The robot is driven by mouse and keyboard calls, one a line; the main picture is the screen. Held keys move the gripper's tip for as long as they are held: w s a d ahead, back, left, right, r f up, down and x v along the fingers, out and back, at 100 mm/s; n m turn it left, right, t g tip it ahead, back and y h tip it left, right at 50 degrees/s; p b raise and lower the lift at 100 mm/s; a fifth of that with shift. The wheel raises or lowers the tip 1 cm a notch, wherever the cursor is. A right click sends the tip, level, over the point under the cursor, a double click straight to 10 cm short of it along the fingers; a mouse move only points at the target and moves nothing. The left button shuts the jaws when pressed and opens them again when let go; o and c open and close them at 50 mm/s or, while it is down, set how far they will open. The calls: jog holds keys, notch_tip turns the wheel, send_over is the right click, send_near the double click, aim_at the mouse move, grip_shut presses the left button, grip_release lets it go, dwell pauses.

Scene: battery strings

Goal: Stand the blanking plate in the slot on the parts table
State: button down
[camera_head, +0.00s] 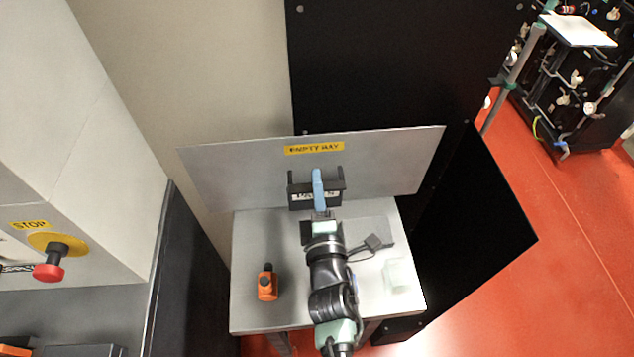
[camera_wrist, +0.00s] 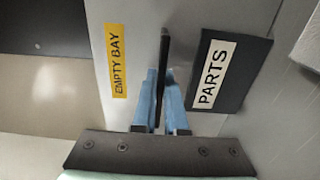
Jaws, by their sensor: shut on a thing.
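The blanking plate (camera_head: 405,165) is a wide, thin grey sheet with a yellow EMPTY BAY label. It stands roughly upright at the back of the parts table (camera_head: 245,235); it also fills much of the wrist view (camera_wrist: 142,30). My gripper (camera_head: 318,178) has blue fingers, shut on the plate's narrow black handle, which shows between them in the wrist view (camera_wrist: 163,50). A dark block (camera_head: 300,202) with a PARTS label sits close in front of the plate, partly behind the fingers. The plate's lower edge and the slot are hidden, so I cannot tell whether it is seated.
An orange item (camera_head: 267,285) stands on the table's left. A grey connector (camera_head: 375,242) and a pale translucent block (camera_head: 397,275) are on the right. A red stop button (camera_head: 48,270) juts from the left cabinet. A black panel (camera_head: 390,60) rises behind the plate. Red floor is open at right.

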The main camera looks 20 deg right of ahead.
jog(key=c, duration=0.9)
grip_release()
jog(key=shift+r, duration=0.15)
jog(key=shift+s+f, duration=0.1)
jog(key=shift+f, duration=0.25)
jog(key=shift+r+b+v, duration=0.15)
jog(key=shift+b+v, duration=0.55)
jog(key=shift+v, duration=2.5)
jog(key=shift+r+b+v, duration=0.1)
jog(key=shift+b+v, duration=0.55)
jog(key=shift+v, duration=2.5)
